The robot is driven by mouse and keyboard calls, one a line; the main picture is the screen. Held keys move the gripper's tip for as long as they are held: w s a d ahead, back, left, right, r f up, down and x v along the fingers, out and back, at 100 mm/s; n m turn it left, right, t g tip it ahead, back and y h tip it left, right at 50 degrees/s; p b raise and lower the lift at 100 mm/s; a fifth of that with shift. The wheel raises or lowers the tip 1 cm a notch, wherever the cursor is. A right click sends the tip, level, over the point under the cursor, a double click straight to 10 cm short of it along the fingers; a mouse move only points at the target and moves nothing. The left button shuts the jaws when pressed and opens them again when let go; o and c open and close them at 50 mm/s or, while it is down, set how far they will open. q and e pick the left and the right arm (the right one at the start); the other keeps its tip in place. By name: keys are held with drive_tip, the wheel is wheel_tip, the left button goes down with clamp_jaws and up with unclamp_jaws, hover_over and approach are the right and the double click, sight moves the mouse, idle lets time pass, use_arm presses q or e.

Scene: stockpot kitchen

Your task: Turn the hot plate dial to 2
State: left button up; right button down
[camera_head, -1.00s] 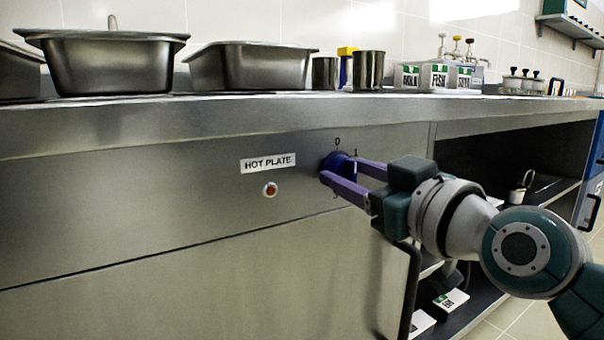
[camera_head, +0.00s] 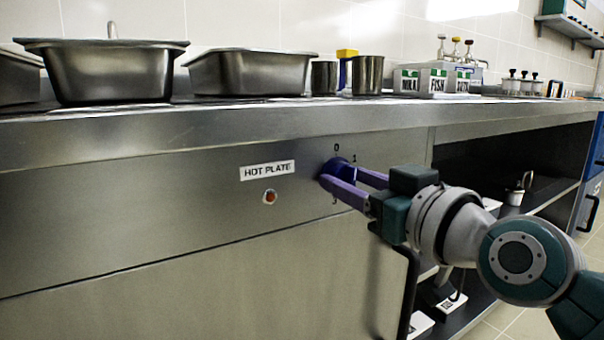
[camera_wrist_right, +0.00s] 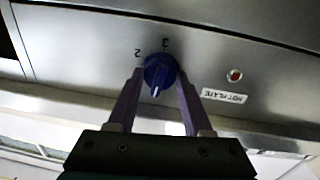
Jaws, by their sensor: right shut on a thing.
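The blue hot plate dial (camera_head: 338,166) sits on the steel front panel, right of the HOT PLATE label (camera_head: 268,170). The marks 0 and 1 show above and right of it; a small mark shows below. My right gripper (camera_head: 338,180) is shut on the dial, one finger on each side. In the right wrist view the dial (camera_wrist_right: 159,72) is between the fingers (camera_wrist_right: 157,84), its pale pointer ridge toward the picture's bottom. The numbers 2 and 3 show upside down above it there. The fingers partly hide the dial in the head view. My left gripper is not in view.
A red indicator light (camera_head: 270,197) is below the label. The counter edge (camera_head: 230,130) juts out above the dial. Steel pans (camera_head: 110,70), cups (camera_head: 367,75) and labelled boxes (camera_head: 437,79) stand on the counter. Open shelves (camera_head: 480,180) lie to the right.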

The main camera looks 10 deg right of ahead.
drive_tip(key=m+p, duration=0.2)
drive_tip(key=m, duration=0.2)
drive_tip(key=shift+r, duration=0.15)
drive_tip(key=m+p, duration=0.1)
drive_tip(key=m, duration=0.1)
drive_tip(key=shift+m+g, duration=0.4)
drive_tip(key=m, duration=0.2)
drive_tip(key=shift+d+m, duration=0.1)
drive_tip(key=shift+m, duration=0.2)
drive_tip(key=m, duration=0.6)
drive_tip(key=shift+y, duration=0.4)
drive_tip(key=m, duration=0.3)
drive_tip(key=shift+m+g, duration=0.3)
drive_tip(key=shift+d+m+y, duration=0.1)
drive_tip(key=shift+m+y, duration=0.2)
drive_tip(key=shift+m, duration=0.6)
